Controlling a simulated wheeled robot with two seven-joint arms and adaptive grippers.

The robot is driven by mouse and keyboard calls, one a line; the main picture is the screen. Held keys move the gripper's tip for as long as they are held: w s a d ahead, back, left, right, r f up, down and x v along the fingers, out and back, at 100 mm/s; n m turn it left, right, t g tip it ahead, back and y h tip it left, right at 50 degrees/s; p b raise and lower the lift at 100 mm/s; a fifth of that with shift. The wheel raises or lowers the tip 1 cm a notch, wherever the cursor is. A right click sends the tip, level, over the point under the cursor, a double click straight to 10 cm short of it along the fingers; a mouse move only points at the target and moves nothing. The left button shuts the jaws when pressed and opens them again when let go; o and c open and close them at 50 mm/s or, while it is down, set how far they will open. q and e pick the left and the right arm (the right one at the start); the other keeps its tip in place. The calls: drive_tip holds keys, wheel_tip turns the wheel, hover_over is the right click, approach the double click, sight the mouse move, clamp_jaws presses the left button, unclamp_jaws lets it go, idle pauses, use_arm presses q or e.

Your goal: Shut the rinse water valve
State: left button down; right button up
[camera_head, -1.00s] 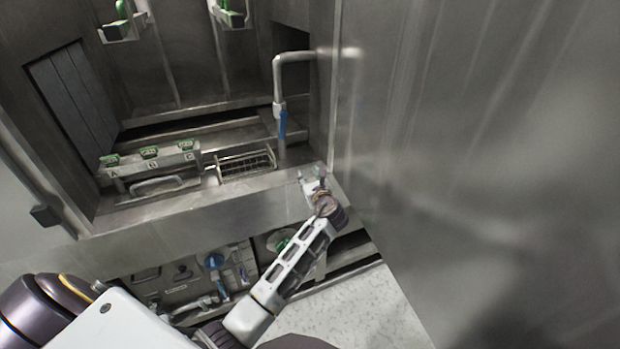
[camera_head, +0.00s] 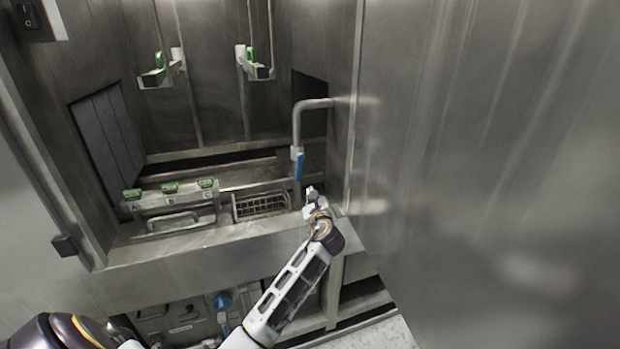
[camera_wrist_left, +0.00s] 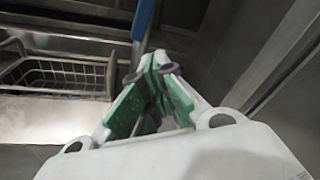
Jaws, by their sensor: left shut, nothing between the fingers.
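A bent steel pipe (camera_head: 313,104) comes out of the right wall of the recess, with a blue valve lever (camera_head: 299,166) hanging along its downward end. The lever points down. The task's rinse water valve appears to be this one, though I read no label on it. My left gripper (camera_head: 311,191) is just below and slightly right of the lever's lower end in the head view. In the left wrist view the gripper's green-padded fingers (camera_wrist_left: 154,62) are closed together and empty, with part of the blue lever (camera_wrist_left: 144,20) just beyond their tips. My right gripper is out of view.
A wire basket (camera_head: 262,206) sits left of the lever, beside a panel with green-topped switches (camera_head: 170,188). A large steel wall (camera_head: 480,170) closes off the right side. A front ledge (camera_head: 210,245) runs below. A blue knob (camera_head: 222,301) shows underneath.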

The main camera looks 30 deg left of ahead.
sight(299, 168)
use_arm(q)
drive_tip(key=shift+w+d+r+n+t+h, duration=0.25)
drive_tip(key=shift+d+r+n+h, duration=0.15)
drive_tip(key=shift+n, duration=1.05)
drive_tip(key=shift+w+d+r+n+t+h, duration=0.2)
drive_tip(key=shift+d+r+n+t, duration=0.2)
drive_tip(key=shift+n, duration=1.1)
drive_tip(key=shift+w+d+r+n+t+h, duration=0.15)
drive_tip(key=shift+d+r+n+h, duration=0.25)
drive_tip(key=shift+n, duration=1.05)
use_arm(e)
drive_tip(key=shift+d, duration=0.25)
use_arm(q)
drive_tip(key=shift+w+a+r, duration=0.1)
drive_tip(key=shift+a, duration=0.05)
drive_tip(key=w+a+p, duration=0.2)
drive_tip(key=w+a, duration=0.3)
drive_tip(key=a, duration=0.2)
drive_tip(key=shift+w+a, duration=0.2)
drive_tip(key=shift+a, duration=0.1)
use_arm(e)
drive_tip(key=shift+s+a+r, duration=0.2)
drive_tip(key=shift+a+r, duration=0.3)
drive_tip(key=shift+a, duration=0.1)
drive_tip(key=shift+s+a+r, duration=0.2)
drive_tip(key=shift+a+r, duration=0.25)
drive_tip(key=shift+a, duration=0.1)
